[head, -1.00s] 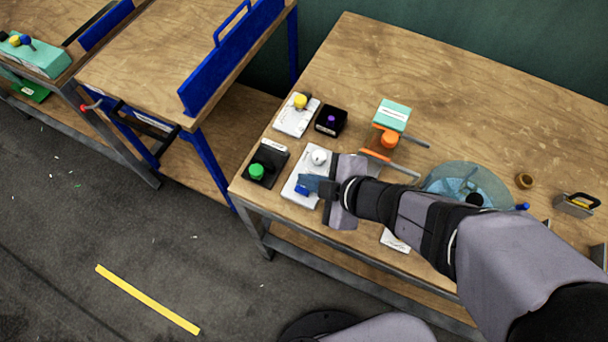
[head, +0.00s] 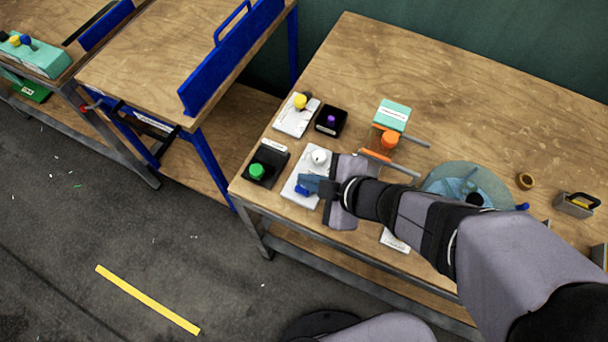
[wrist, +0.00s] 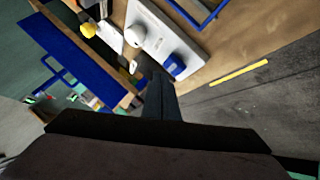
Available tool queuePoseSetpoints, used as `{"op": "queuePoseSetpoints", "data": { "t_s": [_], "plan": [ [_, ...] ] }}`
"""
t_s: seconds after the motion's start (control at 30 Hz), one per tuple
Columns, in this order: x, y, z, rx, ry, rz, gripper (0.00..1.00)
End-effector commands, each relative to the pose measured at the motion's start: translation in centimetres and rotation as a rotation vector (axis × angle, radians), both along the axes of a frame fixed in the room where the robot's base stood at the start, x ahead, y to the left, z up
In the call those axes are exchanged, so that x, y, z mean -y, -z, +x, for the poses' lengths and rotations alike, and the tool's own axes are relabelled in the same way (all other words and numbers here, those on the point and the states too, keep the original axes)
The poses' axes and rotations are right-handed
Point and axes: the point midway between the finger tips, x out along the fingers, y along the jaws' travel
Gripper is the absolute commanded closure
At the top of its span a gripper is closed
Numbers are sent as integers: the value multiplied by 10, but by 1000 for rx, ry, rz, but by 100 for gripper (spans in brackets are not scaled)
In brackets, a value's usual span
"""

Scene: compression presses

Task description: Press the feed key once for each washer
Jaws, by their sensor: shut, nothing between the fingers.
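A white control box (head: 296,194) lies near the left front corner of the wooden table, with a white round knob (head: 319,157) and a blue key (head: 302,190) on top. The wrist view also shows the blue key (wrist: 175,67) and the white knob (wrist: 135,35). My gripper (head: 311,183) is shut and empty, its tips right above or beside the blue key. I cannot tell whether they touch it. Lettering is too small to read, and I make out no washers for certain.
Close by stand a black box with a green button (head: 257,171), a white box with a yellow knob (head: 300,101), a black box with a purple button (head: 331,119) and an orange-knobbed device (head: 389,139). A round bluish dish (head: 440,177) is partly behind my arm.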

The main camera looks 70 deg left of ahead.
Motion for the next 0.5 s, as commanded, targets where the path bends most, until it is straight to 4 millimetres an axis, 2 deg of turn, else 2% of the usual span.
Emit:
{"op": "queuePoseSetpoints", "data": {
  "t_s": [0.5],
  "plan": [
    [0,9,0,0,-1,-1,100]
  ]
}}
